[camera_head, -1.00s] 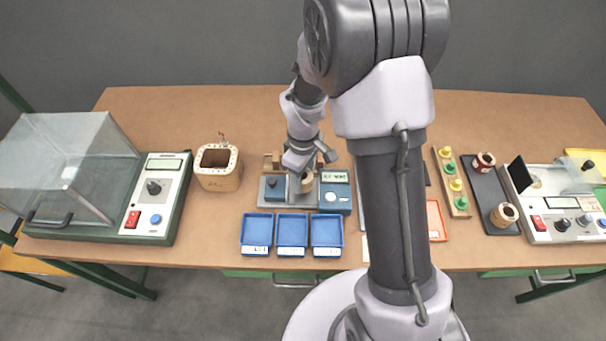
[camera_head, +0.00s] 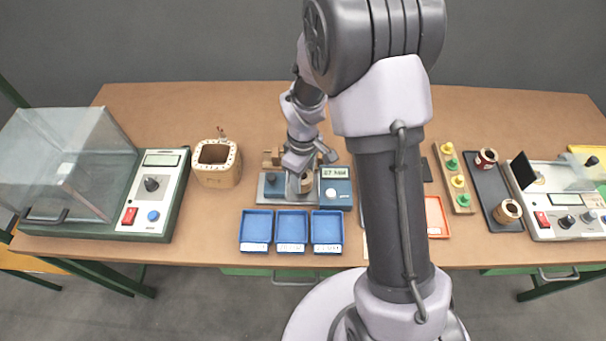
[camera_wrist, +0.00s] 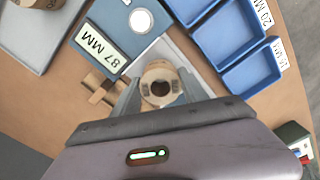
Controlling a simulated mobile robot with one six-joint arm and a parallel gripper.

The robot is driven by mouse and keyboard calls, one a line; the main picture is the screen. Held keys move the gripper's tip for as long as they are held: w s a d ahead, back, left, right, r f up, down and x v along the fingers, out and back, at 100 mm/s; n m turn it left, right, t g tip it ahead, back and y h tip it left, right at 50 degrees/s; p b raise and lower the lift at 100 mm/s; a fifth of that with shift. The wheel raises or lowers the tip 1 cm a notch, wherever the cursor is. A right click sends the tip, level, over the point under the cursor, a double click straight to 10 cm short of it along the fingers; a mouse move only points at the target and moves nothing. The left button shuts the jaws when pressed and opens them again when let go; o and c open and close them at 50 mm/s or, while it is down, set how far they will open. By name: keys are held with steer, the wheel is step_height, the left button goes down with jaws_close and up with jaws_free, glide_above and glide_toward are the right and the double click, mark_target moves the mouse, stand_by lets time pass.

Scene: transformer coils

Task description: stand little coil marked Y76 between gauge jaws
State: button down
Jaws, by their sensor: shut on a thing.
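A small tan coil (camera_wrist: 158,73) with a dark centre hole sits between the fingers of my gripper (camera_wrist: 160,88), which is shut on it. In the head view the coil (camera_head: 307,185) shows just beside my gripper (camera_head: 302,178), low at the gauge (camera_head: 337,200). The gauge has a grey base, a blue block at left and a blue display block at right; its display (camera_wrist: 103,50) reads 87 MM in the wrist view. The coil appears upright, over the gap between the blocks. I cannot tell whether it touches the base or jaws. No Y76 mark is legible.
Three blue trays (camera_head: 290,247) stand in front of the gauge. A larger square coil (camera_head: 217,178) is to the left, near a meter (camera_head: 153,195). Wooden blocks (camera_wrist: 100,87) lie close by the gripper. Dark tray (camera_head: 487,190) with two coils is at right.

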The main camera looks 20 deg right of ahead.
steer(key=shift+f+b, duration=0.45)
steer(key=shift+f, duration=0.25)
steer(key=c, duration=0.5)
jaws_free()
steer(key=o, duration=0.4)
step_height(320, 180, up, 8)
steer(key=p, duration=0.6)
steer(key=shift+p, duration=0.3)
